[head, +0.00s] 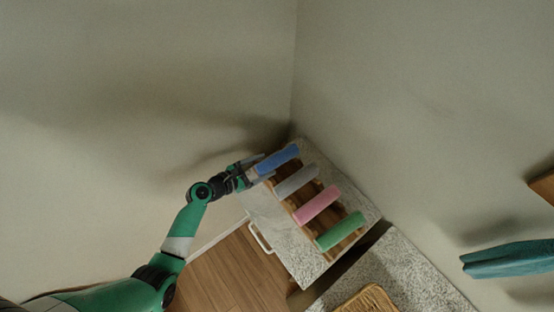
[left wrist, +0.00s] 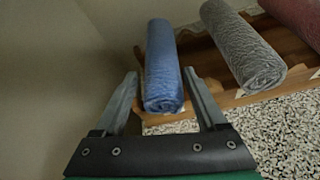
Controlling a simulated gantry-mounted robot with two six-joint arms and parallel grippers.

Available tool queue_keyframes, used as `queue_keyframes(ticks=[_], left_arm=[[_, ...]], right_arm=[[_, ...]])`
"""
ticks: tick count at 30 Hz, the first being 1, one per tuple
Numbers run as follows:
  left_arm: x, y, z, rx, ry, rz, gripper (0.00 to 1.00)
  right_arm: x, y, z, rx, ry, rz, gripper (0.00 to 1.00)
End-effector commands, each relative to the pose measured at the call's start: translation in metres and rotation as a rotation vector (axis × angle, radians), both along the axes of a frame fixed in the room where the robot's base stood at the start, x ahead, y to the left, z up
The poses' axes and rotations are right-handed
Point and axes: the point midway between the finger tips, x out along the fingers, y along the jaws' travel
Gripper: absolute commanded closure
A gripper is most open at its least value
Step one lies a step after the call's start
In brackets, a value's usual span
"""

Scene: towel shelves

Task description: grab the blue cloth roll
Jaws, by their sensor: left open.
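The blue cloth roll (head: 278,158) lies at the far end of a row of rolls on a wooden rack, near the wall corner. My left gripper (head: 258,170) is at its near end in the head view. In the left wrist view the blue roll (left wrist: 161,70) lies between the two open fingers of my left gripper (left wrist: 161,97), one finger on each side. The right finger looks close to the roll; whether either finger touches it I cannot tell. My right gripper is not in view.
A grey roll (head: 297,180) lies beside the blue one, then a pink roll (head: 318,204) and a green roll (head: 340,231). The wooden rack (left wrist: 230,97) stands on a speckled counter (head: 308,267). Walls stand close behind. A wicker basket (head: 368,301) is at the bottom.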

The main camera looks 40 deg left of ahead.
Motion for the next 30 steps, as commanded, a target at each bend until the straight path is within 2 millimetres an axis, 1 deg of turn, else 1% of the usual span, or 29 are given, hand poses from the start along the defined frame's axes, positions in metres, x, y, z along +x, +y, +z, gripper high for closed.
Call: queue_keyframes(ticks=[1, 3, 10, 11, 15, 17, 18, 21, 27, 30], left_arm=[[0.0077, -0.0017, -0.0056, 0.000, 0.001, -0.003, 0.27], [0.0137, -0.0024, -0.0076, 0.001, 0.001, -0.001, 0.27], [0.0156, -0.0026, -0.0071, 0.000, 0.002, 0.000, 0.27], [0.0155, -0.0025, -0.0070, 0.000, 0.002, 0.000, 0.30], [0.0154, -0.0024, -0.0070, 0.000, 0.002, 0.001, 0.56], [0.0153, -0.0024, -0.0070, 0.000, 0.002, 0.001, 0.66], [0.0153, -0.0024, -0.0070, 0.000, 0.002, 0.002, 0.74], [0.0152, -0.0024, -0.0070, 0.000, 0.002, 0.002, 0.90], [0.0153, -0.0023, -0.0065, 0.001, 0.001, 0.001, 0.90], [0.0154, -0.0024, -0.0028, 0.001, 0.001, 0.001, 0.90]], right_arm=[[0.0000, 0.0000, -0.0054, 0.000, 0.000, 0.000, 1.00], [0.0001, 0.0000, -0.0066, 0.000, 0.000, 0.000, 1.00], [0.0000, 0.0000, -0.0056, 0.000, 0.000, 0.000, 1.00], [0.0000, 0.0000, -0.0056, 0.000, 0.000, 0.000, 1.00], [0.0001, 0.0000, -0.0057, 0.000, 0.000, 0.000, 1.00], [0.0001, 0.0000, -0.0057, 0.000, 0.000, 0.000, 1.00], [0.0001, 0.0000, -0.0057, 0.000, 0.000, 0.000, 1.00], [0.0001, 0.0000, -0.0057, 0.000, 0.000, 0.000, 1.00], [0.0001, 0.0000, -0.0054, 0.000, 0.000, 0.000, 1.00], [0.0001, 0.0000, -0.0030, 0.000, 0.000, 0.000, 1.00]])
